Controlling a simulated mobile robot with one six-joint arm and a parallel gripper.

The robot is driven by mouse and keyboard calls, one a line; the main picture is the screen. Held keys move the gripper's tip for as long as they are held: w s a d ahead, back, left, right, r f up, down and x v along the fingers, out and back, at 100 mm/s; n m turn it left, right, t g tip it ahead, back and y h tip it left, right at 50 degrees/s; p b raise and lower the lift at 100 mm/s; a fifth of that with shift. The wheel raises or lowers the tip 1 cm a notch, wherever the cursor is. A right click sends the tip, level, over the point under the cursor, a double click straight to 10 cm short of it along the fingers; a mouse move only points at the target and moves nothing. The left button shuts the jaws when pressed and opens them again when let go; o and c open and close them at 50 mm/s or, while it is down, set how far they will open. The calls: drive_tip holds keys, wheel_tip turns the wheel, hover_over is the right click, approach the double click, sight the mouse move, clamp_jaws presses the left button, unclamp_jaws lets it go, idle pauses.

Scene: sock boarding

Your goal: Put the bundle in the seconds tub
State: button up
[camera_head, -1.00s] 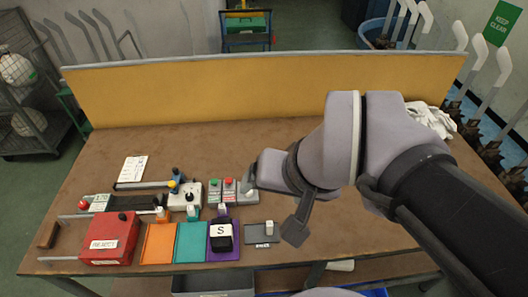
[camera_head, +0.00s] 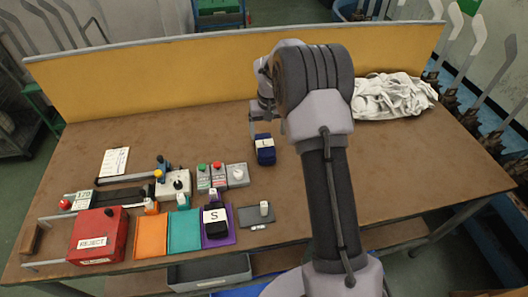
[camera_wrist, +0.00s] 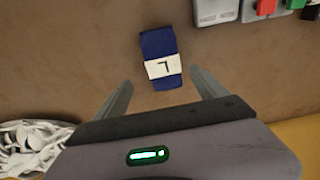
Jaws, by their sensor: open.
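A navy blue bundle (camera_head: 264,152) with a white band lies on the brown table, left of my arm. In the wrist view the bundle (camera_wrist: 161,58) shows a band marked L, upside down there. My gripper (camera_wrist: 161,78) is open and empty, its fingertips on either side of the bundle's near end and apart from it. In the head view the gripper (camera_head: 265,118) is above and behind the bundle, partly hidden by my arm. A dark bundle marked S (camera_head: 215,228) lies on a purple mat. A grey tub (camera_head: 208,274) sits below the table's front edge; I cannot read its label.
A red REJECT box (camera_head: 98,236), orange mat (camera_head: 152,236) and teal mat (camera_head: 184,232) line the front left. Button boxes (camera_head: 220,178) stand left of the bundle. White socks (camera_head: 392,97) are heaped at back right. A yellow panel (camera_head: 180,82) closes the back. The middle is clear.

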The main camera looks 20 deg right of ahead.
sight(265, 143)
wheel_tip(265, 143, down, 2)
drive_tip(key=shift+w+f, duration=0.15)
drive_tip(key=shift+f, duration=0.1)
drive_tip(key=f+b, duration=0.2)
drive_tip(key=f, duration=0.1)
drive_tip(key=f+b, duration=0.1)
drive_tip(key=f, duration=0.1)
drive_tip(key=shift+w+a+f, duration=0.15)
drive_tip(key=shift+w+a, duration=0.05)
drive_tip(key=shift+a, duration=0.15)
